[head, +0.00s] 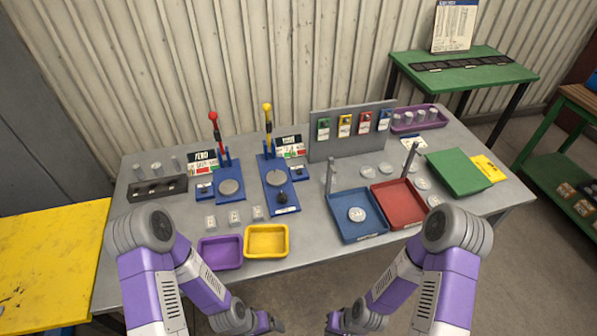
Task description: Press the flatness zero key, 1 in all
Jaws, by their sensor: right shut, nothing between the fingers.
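Two blue gauge stands are on the grey bench. The left one (229,199) has a red-knobbed lever (213,117), and the right one (279,205) has a yellow-knobbed lever (267,107). Each has a small display panel behind it and a small blue key box beside it: the left key box (204,191) and the right key box (298,173). The labels are too small to tell which is the flatness zero key. My left gripper (277,325) and right gripper (330,324) are low at the bottom edge, apart from both stands. The right is shut and empty; the left's fingers are unclear.
A purple tray (220,265) and a yellow tray (266,256) lie at the front edge. A blue tray (352,236) holding a disc and a red tray (398,217) stand right of them. Upright posts rise behind these trays. A grey panel (350,150) carries coloured tags.

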